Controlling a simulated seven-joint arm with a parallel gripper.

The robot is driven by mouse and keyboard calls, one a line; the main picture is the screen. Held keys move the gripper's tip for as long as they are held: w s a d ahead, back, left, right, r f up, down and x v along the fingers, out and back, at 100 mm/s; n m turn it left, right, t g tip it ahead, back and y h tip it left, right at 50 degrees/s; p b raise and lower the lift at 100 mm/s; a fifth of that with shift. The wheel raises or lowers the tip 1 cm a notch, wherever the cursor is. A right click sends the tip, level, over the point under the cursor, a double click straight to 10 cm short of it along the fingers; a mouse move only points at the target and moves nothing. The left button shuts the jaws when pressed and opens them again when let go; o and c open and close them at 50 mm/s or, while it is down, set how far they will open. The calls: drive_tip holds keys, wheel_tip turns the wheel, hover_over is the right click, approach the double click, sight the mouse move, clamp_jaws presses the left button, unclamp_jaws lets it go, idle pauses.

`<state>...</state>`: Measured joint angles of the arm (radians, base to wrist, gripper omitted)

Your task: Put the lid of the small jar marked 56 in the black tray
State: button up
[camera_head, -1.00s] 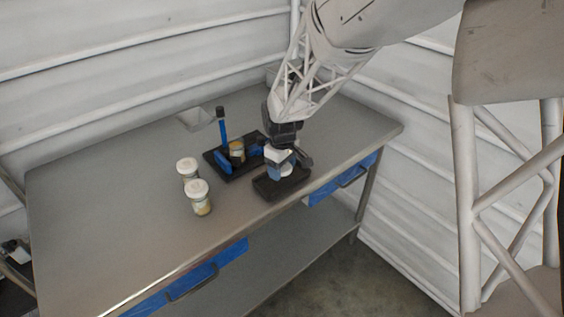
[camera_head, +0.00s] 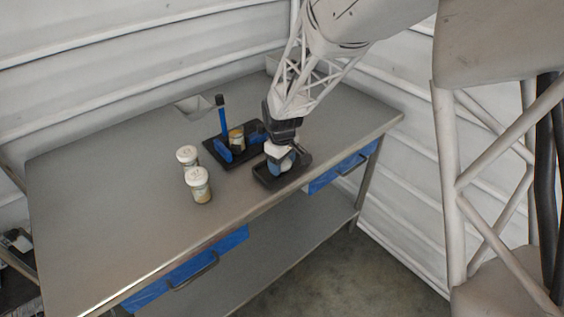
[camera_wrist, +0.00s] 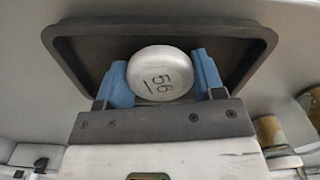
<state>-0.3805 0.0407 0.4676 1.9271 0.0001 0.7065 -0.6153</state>
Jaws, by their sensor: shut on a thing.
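A white round lid (camera_wrist: 160,74) marked 56 sits between the two blue fingers of my gripper (camera_wrist: 160,82) in the wrist view. My gripper is shut on the lid. The black tray (camera_wrist: 82,48) is behind the lid in the wrist view, with the lid in front of its floor. In the head view my gripper (camera_head: 282,160) is over the black tray (camera_head: 262,178) near the table's front edge. Whether the lid touches the tray floor cannot be told. An open jar with brownish contents (camera_head: 237,140) stands in the dark fixture.
Two white-lidded jars (camera_head: 187,157) (camera_head: 199,186) stand left of the dark fixture (camera_head: 214,146), which has a blue upright post (camera_head: 222,117). The left part of the metal table (camera_head: 100,210) is clear.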

drive_tip(key=shift+f, duration=0.15)
idle(0.6)
drive_tip(key=o, duration=0.8)
drive_tip(key=shift+o, duration=0.2)
drive_tip(key=shift+r, duration=3.75)
